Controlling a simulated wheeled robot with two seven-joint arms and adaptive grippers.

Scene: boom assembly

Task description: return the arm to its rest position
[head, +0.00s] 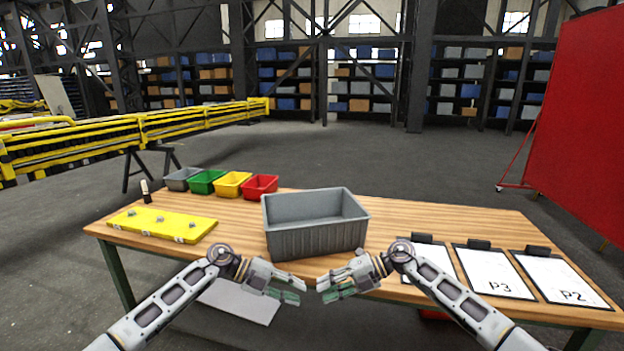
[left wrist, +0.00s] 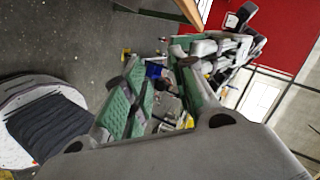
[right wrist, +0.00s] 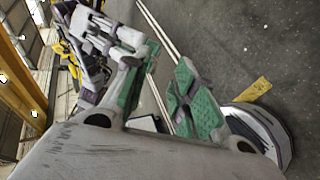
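My left gripper (head: 287,289) is in front of the table's near edge, left of centre, with its fingers pointing right. Its green-padded fingers stand apart with nothing between them in the left wrist view (left wrist: 155,105). My right gripper (head: 335,287) is in front of the table's near edge, right of centre, with its fingers pointing left toward the left gripper. Its green-padded fingers are apart and empty in the right wrist view (right wrist: 160,90). The two grippers are close together but do not touch in the head view.
A large grey bin (head: 315,238) stands mid-table (head: 430,215), just beyond the grippers. A yellow board (head: 160,224) with small parts lies left. Grey (head: 180,180), green (head: 207,182), yellow (head: 232,185) and red (head: 260,187) bins stand behind. Clipboards (head: 493,272) lie right.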

